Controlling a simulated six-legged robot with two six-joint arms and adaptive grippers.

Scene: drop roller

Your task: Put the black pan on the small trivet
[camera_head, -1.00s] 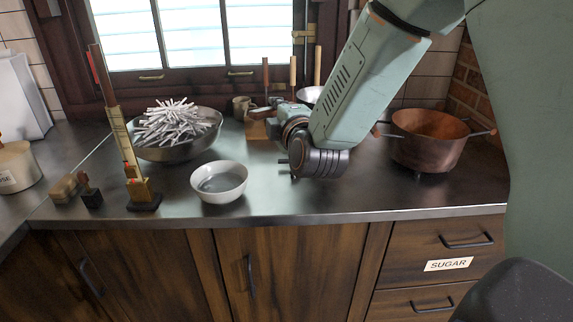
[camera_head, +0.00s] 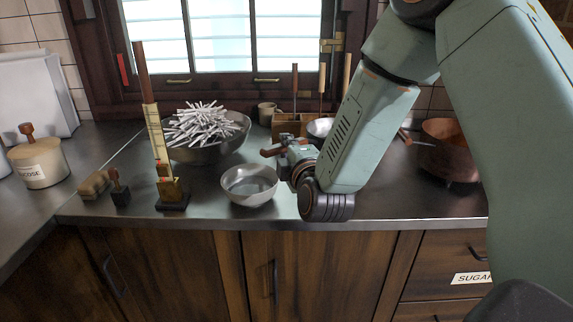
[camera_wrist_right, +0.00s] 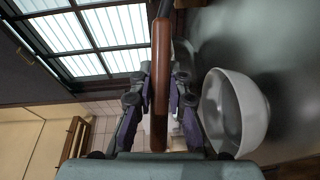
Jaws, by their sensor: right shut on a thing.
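My right gripper (camera_head: 285,150) is above the counter, behind and right of a small white-grey bowl (camera_head: 249,188). It is shut on a brown wooden handle (camera_head: 271,152), which also shows between the fingers in the right wrist view (camera_wrist_right: 161,85). A thin dark rod continues from the handle at the top of that view. Whether the handle belongs to the black pan cannot be told; no pan body shows. I cannot make out the small trivet. My left gripper is out of view.
A large metal bowl (camera_head: 235,150) of white sticks stands behind the small bowl. A copper pot (camera_head: 446,150) is at the right. A tall wooden stand (camera_head: 172,192) is left.

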